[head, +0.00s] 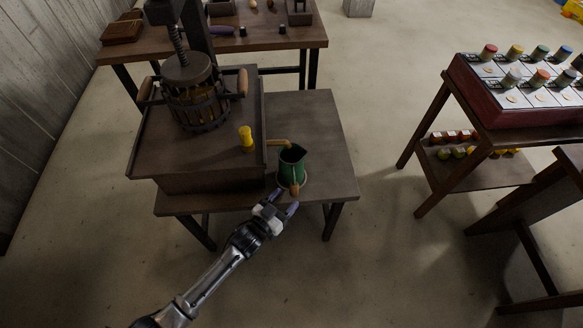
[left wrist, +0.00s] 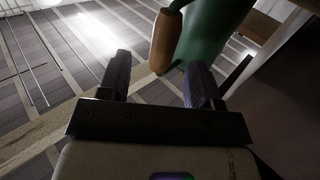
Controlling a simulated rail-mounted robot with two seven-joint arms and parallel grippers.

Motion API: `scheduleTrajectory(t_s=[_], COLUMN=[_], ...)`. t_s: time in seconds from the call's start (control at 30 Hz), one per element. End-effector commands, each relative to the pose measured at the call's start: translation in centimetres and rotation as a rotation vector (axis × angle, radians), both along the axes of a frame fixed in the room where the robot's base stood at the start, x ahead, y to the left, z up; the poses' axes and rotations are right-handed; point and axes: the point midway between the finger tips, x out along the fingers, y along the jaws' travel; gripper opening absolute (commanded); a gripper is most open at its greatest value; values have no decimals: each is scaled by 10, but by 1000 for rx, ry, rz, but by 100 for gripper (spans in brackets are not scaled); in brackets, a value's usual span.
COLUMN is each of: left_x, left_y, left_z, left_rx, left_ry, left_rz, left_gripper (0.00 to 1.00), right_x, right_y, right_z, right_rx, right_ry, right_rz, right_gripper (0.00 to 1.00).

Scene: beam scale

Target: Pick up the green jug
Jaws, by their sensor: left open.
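The green jug (head: 291,168) stands upright on the low brown table (head: 335,150), at the right of the press box, below its yellowish spout. Its orange-brown handle (head: 295,189) faces the front, toward my left arm. My left gripper (head: 281,207) is open at the table's front edge, just in front of the jug. In the left wrist view the handle (left wrist: 166,42) shows between and beyond the two fingertips (left wrist: 158,75), with the green jug body (left wrist: 212,35) beyond the right finger. I cannot tell whether a finger touches the jug. My right gripper is not in view.
A wooden press (head: 190,95) with a screw stands on the box (head: 165,150) at the left. A yellow tap-like piece (head: 246,138) sits on the box near the jug. A rack of coloured jars (head: 520,90) stands at the right. Floor between is clear.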

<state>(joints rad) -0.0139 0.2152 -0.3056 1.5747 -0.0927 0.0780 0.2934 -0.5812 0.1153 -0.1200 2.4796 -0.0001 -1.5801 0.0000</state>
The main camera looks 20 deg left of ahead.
Motion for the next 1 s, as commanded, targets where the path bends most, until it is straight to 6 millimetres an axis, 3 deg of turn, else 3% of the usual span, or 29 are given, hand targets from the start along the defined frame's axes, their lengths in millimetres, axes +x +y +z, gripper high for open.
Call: scheduleTrajectory(t_s=[0.17, 0.5, 0.87, 1.0], left_x=[8, 47, 53, 53], left_y=[-2, -12, -14, -14], left_z=[0, -1, 0, 0], left_rx=[0, 0, 0, 0], left_ry=[-1, 0, 1, 1], left_rz=[0, 0, 0, 0], left_gripper=[58, 58, 58, 46], right_x=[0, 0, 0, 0], right_y=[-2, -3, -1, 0], right_z=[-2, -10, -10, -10], right_rx=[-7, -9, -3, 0], right_ry=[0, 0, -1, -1], right_rz=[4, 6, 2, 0], right_gripper=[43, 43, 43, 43])
